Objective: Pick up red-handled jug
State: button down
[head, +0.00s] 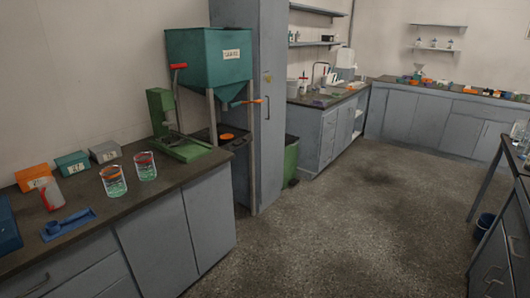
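I cannot make out a red-handled jug for certain. Two clear vessels, a nearer one (114,182) and a farther one (146,167), stand upright on the left counter (160,192). Both have red or orange near the rim and greenish contents or markings; a handle is not clear on either. A small grey-and-red container (50,193) stands to their left. On the sink counter farther back, something red (304,77) shows by pale containers (292,87), too small to identify. My gripper is not in view.
A green press (168,130) and a green hopper (210,58) on legs stand beyond the vessels. Orange, teal and grey boxes line the wall; a blue tool (68,224) lies near the counter front. The speckled floor (340,215) is open; benches edge the right.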

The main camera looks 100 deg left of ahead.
aim_at(48, 188)
jog(key=u, duration=2)
jog(key=j+u, duration=0.15)
jog(key=u, duration=0.3)
jog(key=i+j+u, duration=0.1)
jog(key=u, duration=0.3)
jog(key=i+j+u, duration=0.1)
jog(key=u, duration=0.8)
jog(key=i+u, duration=0.15)
jog(key=u, duration=0.3)
